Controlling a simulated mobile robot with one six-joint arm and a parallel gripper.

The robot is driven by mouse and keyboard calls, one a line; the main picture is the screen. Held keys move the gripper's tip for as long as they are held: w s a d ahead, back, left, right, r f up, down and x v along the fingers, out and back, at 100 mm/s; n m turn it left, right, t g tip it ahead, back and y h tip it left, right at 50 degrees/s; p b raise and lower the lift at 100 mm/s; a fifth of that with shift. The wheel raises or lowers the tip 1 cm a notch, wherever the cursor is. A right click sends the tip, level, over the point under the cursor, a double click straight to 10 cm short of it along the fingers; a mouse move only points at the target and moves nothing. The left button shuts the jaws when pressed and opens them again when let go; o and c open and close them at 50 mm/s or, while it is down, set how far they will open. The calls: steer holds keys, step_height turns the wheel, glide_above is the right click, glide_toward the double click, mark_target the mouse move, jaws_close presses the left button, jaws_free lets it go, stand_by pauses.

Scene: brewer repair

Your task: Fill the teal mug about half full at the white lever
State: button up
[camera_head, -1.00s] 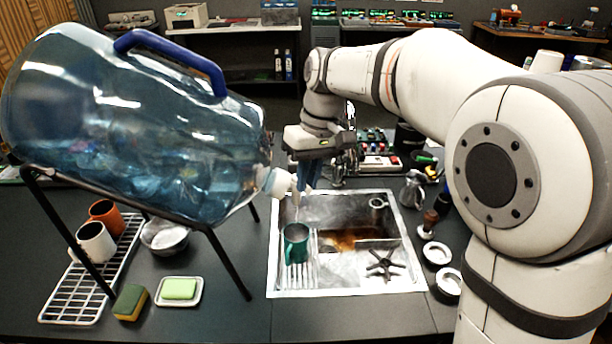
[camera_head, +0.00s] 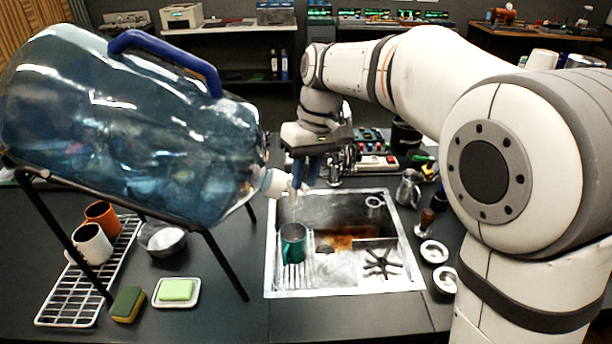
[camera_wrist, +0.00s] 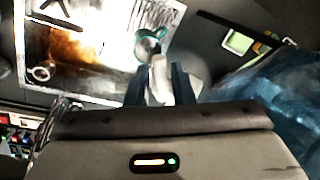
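The teal mug (camera_head: 293,243) stands upright on the ribbed left part of the sink, below the white tap (camera_head: 273,182) of the big blue bottle. A thin pale streak shows between tap and mug. I cannot make out the level inside the mug. My gripper (camera_head: 304,180) is at the tap, its blue fingers pointing down. In the wrist view my gripper (camera_wrist: 160,75) has its fingers apart, with the white lever (camera_wrist: 160,82) between them. Whether they touch it is unclear. The mug (camera_wrist: 148,45) lies just beyond the fingertips there.
The metal sink (camera_head: 345,288) has a black star-shaped knob or grate (camera_head: 382,263) and a brown stain. The bottle (camera_head: 130,130) leans on a black stand at left. A drying rack (camera_head: 70,305) with mugs, a sponge (camera_head: 127,304) and a soap dish (camera_head: 176,302) are below it.

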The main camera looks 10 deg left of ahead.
step_height(320, 180, up, 7)
steer(key=w+d, duration=0.1)
steer(key=shift+r, duration=0.1)
stand_by(0.3)
